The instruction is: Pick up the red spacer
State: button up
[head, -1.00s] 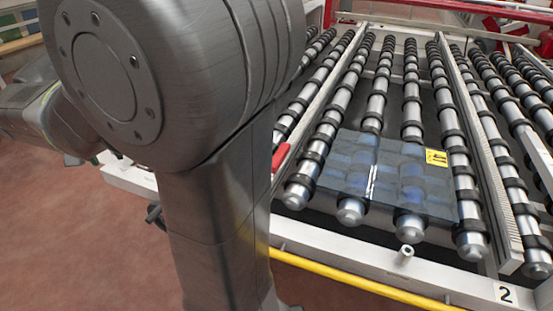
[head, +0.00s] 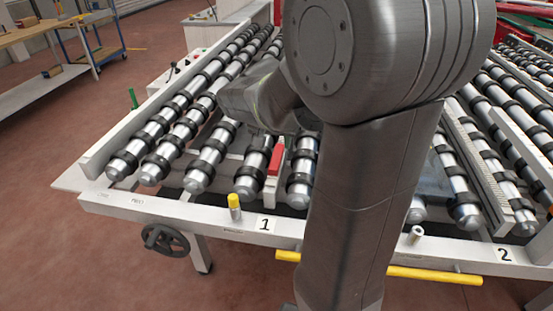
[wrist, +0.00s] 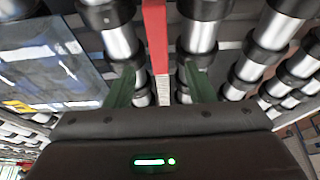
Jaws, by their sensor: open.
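The red spacer (head: 277,160) is a narrow red bar lying along a pale rail between rollers, just behind the front frame beam near the label 1. In the wrist view the red spacer (wrist: 156,36) runs upright in the picture, in line with the gap between my fingers. My gripper (wrist: 158,80) is open, with one green finger on each side of the spacer's line. Nothing is held between the fingers. I cannot tell how high the fingers are above the spacer. In the head view my gripper is hidden behind my arm.
Rows of metal rollers with black rings (head: 205,165) surround the spacer. A glass pane (wrist: 45,65) with a yellow label lies on rollers at left in the wrist view. A yellow-capped post (head: 234,206) and handwheel (head: 164,239) are at the front. Red floor (head: 60,240) is open at left.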

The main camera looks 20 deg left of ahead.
aim_at(276, 156)
jog(key=shift+w+d+f, duration=0.2)
jog(key=shift+w+f, duration=0.15)
jog(key=shift+f, duration=0.2)
jog(key=x, duration=0.5)
jog(key=shift+s+a+f+p, duration=0.1)
jog(key=shift+s+p, duration=0.2)
jog(key=shift+s, duration=0.05)
jog(key=c, duration=1.1)
